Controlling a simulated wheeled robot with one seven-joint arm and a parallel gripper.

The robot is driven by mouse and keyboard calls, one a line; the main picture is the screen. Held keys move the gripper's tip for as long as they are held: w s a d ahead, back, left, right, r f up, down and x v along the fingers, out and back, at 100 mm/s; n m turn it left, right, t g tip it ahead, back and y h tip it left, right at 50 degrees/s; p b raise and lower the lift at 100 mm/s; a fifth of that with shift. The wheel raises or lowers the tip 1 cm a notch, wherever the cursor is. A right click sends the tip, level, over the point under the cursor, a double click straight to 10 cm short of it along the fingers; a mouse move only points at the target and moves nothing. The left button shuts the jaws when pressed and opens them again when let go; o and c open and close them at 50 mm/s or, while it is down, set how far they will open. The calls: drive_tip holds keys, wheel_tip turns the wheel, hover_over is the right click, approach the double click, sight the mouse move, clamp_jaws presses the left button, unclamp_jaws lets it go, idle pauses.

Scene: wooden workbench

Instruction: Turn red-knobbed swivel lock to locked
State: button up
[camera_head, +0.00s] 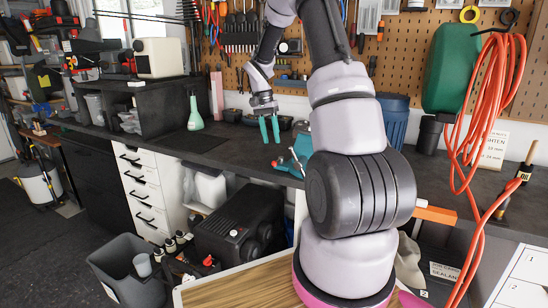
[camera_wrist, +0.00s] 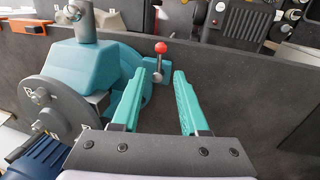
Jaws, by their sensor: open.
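The red-knobbed swivel lock (camera_wrist: 160,48) shows in the wrist view as a red ball on a short metal lever at the right side of a teal vise (camera_wrist: 92,62). The lever points up in the picture. My gripper (camera_wrist: 158,74) is open and empty, and in this picture its teal fingertips lie on either side of the lever's lower end. I see no contact, and the depth between them is hard to tell. In the head view my gripper (camera_head: 271,142) points down just left of the vise (camera_head: 300,150).
A blue container (camera_head: 393,118) stands to the right behind my arm. An orange hose (camera_head: 470,120) hangs at the right. A pegboard with tools rises behind.

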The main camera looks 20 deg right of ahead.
drive_tip(key=f, duration=0.2)
drive_tip(key=s+f, duration=0.1)
drive_tip(key=f, duration=0.2)
drive_tip(key=d+f, duration=0.1)
drive_tip(key=f, duration=0.1)
drive_tip(key=shift+s+f, duration=0.15)
drive_tip(key=shift+f, duration=0.25)
drive_tip(key=shift+c, duration=0.3)
clamp_jaws()
